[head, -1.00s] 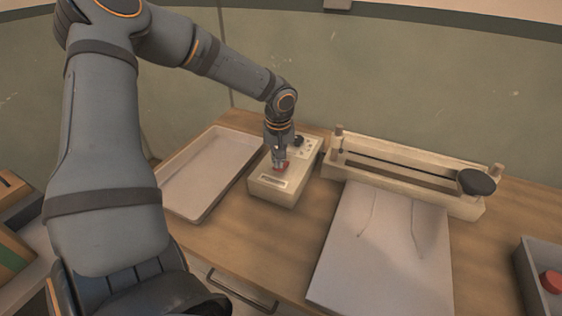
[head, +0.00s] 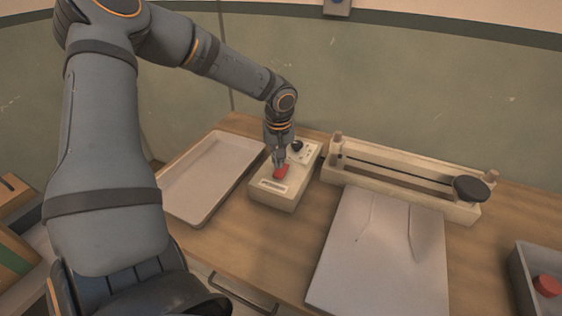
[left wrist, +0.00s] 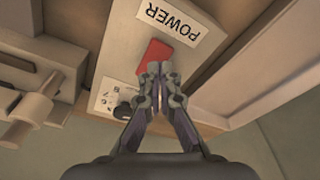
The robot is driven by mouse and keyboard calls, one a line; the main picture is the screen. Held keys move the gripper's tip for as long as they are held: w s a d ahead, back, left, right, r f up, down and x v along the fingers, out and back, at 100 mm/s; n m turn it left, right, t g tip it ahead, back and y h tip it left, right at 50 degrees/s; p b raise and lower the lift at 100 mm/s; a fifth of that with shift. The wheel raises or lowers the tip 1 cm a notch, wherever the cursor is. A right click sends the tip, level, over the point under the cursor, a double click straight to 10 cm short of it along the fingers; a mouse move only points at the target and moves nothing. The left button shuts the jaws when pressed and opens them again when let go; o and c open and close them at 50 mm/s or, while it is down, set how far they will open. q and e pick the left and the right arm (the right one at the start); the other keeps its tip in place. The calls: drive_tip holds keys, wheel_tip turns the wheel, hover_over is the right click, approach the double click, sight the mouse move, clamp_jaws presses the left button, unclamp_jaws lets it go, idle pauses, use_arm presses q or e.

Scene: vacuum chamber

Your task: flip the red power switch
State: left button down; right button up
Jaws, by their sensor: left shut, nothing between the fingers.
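The red power switch (head: 281,172) sits on top of a cream control box (head: 275,195) on the wooden table. In the left wrist view the red switch (left wrist: 155,57) lies beside a white label reading POWER (left wrist: 166,22). My left gripper (head: 279,160) is shut and empty, pointing down at the box. Its fingertips (left wrist: 159,70) are right at the edge of the switch and cover a little of it. Whether they touch it I cannot tell. My right gripper is not in view.
A shallow tray (head: 187,215) lies left of the box. A long cream device with a bar and black knob (head: 470,189) stands to the right, behind a pale flat sheet (head: 375,270). A grey bin holding a red object (head: 547,285) is at the far right.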

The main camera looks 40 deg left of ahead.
sight(278, 175)
use_arm(q)
wheel_tip(278, 175, up, 4)
drive_tip(key=p, duration=0.3)
idle(0.4)
